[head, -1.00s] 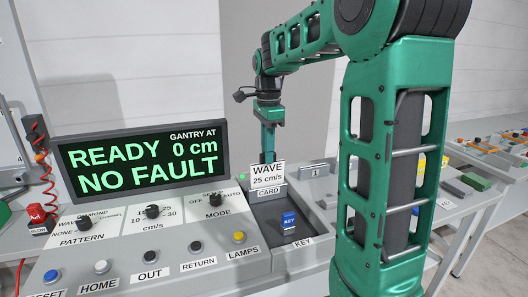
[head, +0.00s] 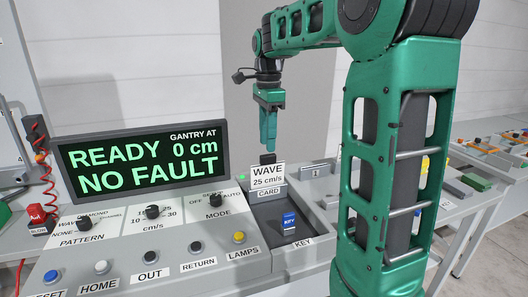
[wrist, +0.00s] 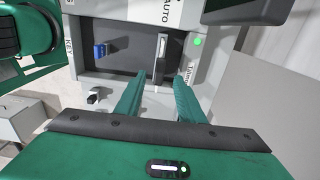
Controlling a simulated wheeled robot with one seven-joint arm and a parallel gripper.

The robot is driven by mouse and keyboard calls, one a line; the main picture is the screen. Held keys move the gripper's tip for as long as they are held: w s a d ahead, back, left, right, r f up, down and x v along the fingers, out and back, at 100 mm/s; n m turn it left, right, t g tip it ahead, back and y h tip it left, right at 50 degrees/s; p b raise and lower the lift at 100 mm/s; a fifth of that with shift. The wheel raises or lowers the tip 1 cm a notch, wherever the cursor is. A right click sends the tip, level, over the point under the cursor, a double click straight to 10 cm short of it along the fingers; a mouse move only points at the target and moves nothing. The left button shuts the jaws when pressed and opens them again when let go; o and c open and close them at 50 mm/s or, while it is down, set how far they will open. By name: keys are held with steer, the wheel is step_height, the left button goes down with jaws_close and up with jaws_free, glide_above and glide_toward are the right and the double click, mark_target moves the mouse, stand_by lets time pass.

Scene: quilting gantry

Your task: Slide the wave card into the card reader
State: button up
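The wave card (head: 266,175), a white card reading WAVE 25 cm/s with a dark tab on top, stands upright in the card reader (head: 270,192), the grey holder marked CARD. My gripper (head: 268,148) is above the card, apart from it in the head view. In the wrist view my gripper (wrist: 158,77) has its two green fingers spread with nothing between them. The card (wrist: 162,45) shows there edge-on beyond the fingertips. How deep the card sits in the slot is hidden.
A blue KEY block (head: 289,222) sits in the tray right of the console. The display (head: 142,158) reads READY, 0 cm, NO FAULT. Knobs and buttons cover the console. A green light (wrist: 197,41) glows beside the reader. Coloured blocks lie on the table at right.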

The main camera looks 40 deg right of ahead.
step_height(320, 180, up, 6)
steer(key=shift+f, duration=0.15)
stand_by(0.8)
